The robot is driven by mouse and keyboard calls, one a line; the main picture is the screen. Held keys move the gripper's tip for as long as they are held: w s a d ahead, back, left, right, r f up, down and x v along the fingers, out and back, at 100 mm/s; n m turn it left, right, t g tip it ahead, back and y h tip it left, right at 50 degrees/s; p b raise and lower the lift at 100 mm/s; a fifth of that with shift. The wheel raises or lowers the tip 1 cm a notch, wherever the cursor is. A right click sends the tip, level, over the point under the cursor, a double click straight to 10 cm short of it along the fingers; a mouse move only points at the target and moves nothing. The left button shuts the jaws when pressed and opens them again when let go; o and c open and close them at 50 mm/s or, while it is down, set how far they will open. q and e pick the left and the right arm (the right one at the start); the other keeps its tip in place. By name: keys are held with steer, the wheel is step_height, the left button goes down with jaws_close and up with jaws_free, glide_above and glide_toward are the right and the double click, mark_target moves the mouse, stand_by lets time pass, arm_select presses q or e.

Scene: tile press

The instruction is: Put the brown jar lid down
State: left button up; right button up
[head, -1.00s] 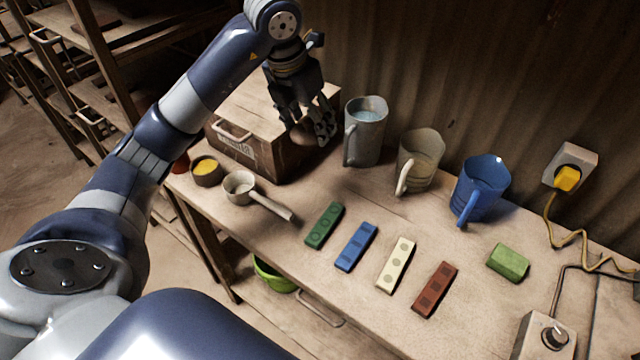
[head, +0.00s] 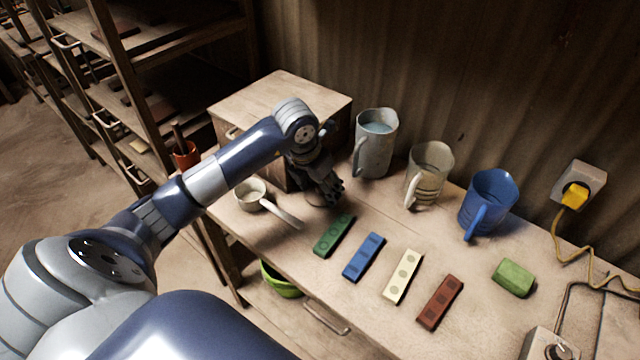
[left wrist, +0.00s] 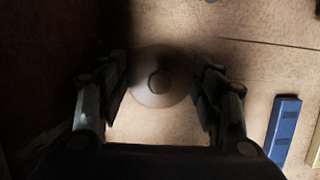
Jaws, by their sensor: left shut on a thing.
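The brown jar lid (left wrist: 157,84) is a round disc with a small knob at its middle. In the left wrist view it sits between the two fingers of my left gripper (left wrist: 162,90). In the head view my left gripper (head: 328,193) is low over the table, in front of the wooden box and behind the green tile strip. It is shut on the lid, which shows only as a dark sliver there. I cannot tell whether the lid touches the table. My right gripper is not in view.
The wooden box (head: 285,90) stands behind my arm. A grey jug (head: 376,150), a striped jug (head: 429,178) and a blue jug (head: 488,205) line the back. A ladle (head: 252,194) and green (head: 334,236) and blue (head: 363,257) strips lie nearby.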

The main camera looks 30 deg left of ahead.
mark_target(311, 203)
arm_select(q)
steer(key=shift+f, duration=0.15)
steer(key=o, duration=0.8)
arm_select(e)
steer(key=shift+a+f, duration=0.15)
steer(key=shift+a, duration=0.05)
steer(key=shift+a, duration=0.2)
arm_select(q)
steer(key=shift+r, duration=0.55)
steer(key=b+v, duration=0.1)
steer(key=v, duration=1)
steer(key=shift+s+r, duration=0.15)
steer(key=shift+s, duration=0.05)
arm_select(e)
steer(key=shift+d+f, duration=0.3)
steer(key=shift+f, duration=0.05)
